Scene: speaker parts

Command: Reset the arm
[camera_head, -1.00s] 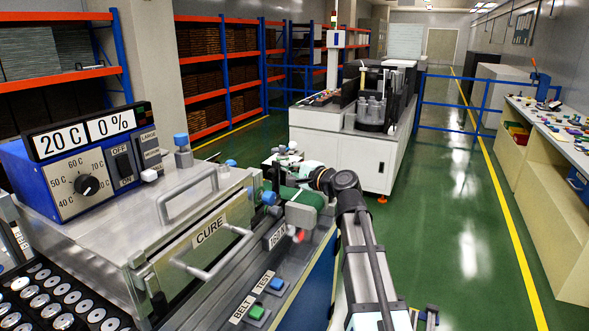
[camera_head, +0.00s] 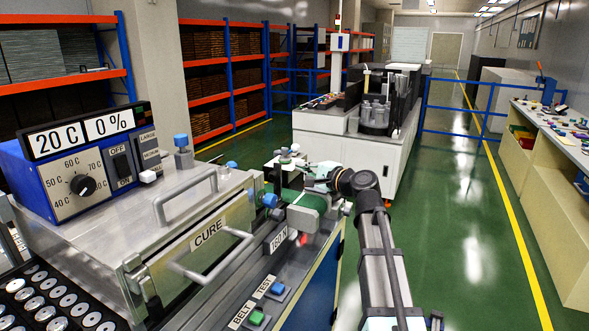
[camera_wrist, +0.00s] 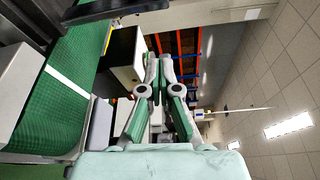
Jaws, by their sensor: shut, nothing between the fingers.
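My arm (camera_head: 378,250) reaches from the bottom of the head view up to the right end of the bench machine. My gripper (camera_wrist: 158,62) shows in the wrist view with its fingertips together and nothing between them. In the head view the wrist and pale gripper body are small and partly hidden, near the end of the green belt (camera_head: 304,203). The belt also fills the left of the wrist view (camera_wrist: 62,95), beside the gripper and apart from the fingers.
The curing machine (camera_head: 150,215) with a control box (camera_head: 75,175) stands left of my arm. A white machine cabinet (camera_head: 345,165) stands behind. Blue railings (camera_head: 455,107) and a side bench (camera_head: 545,190) are at the right. The green floor (camera_head: 465,250) between is clear.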

